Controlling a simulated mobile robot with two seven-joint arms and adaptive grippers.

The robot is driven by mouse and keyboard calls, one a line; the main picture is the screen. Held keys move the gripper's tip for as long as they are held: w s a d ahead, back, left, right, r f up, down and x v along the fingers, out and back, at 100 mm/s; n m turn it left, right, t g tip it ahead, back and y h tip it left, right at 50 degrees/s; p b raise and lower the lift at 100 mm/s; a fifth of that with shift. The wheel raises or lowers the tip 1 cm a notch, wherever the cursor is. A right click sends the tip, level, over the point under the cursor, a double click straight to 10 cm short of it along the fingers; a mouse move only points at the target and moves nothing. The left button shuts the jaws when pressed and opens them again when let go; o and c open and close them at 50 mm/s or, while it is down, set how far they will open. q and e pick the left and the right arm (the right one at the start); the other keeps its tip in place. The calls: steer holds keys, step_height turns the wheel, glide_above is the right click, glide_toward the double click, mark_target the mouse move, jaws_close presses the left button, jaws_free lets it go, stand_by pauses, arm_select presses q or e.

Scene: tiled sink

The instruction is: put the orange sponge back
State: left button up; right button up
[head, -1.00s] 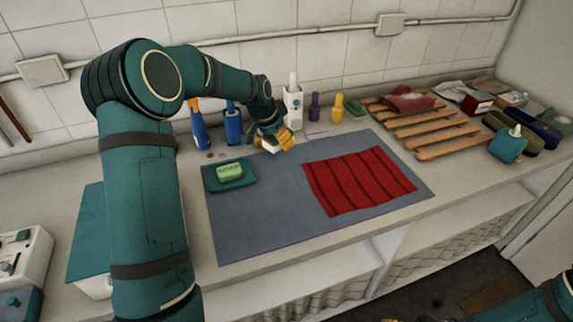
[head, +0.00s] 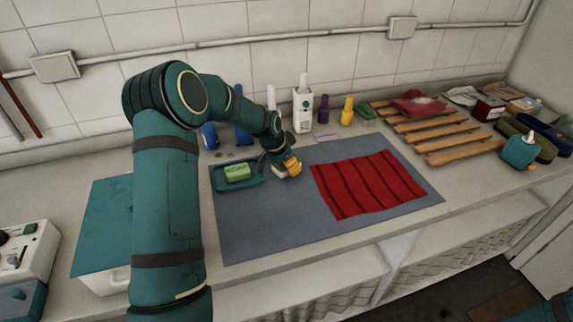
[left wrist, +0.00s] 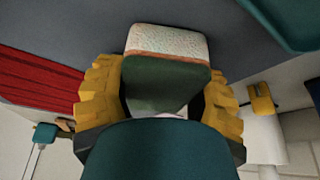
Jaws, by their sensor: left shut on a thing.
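My left gripper (head: 289,166) is low over the grey mat, just right of the teal dish (head: 252,184). It also shows in the left wrist view (left wrist: 160,98), with its yellow ridged fingers on either side of a sponge (left wrist: 168,42). The sponge has a pale, speckled face, a thin orange edge and a dark green side; it is mostly hidden in the head view. A green block (head: 237,171) with lettering lies in the teal dish. My right gripper is out of view.
The grey mat (head: 270,225) carries a striped red cloth (head: 370,183) on its right. Bottles, including a white one (head: 303,110), stand behind the mat. A wooden rack (head: 440,140) is at the back right. The mat's front left part is clear.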

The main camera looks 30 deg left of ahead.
arm_select(q)
steer(key=shift+f, duration=0.2)
steer(key=o, duration=1.3)
steer(key=shift+r, duration=0.1)
steer(key=shift+r, duration=0.15)
steer(key=p+v, duration=0.1)
steer(key=v, duration=1.1)
steer(key=shift+s+d, duration=0.1)
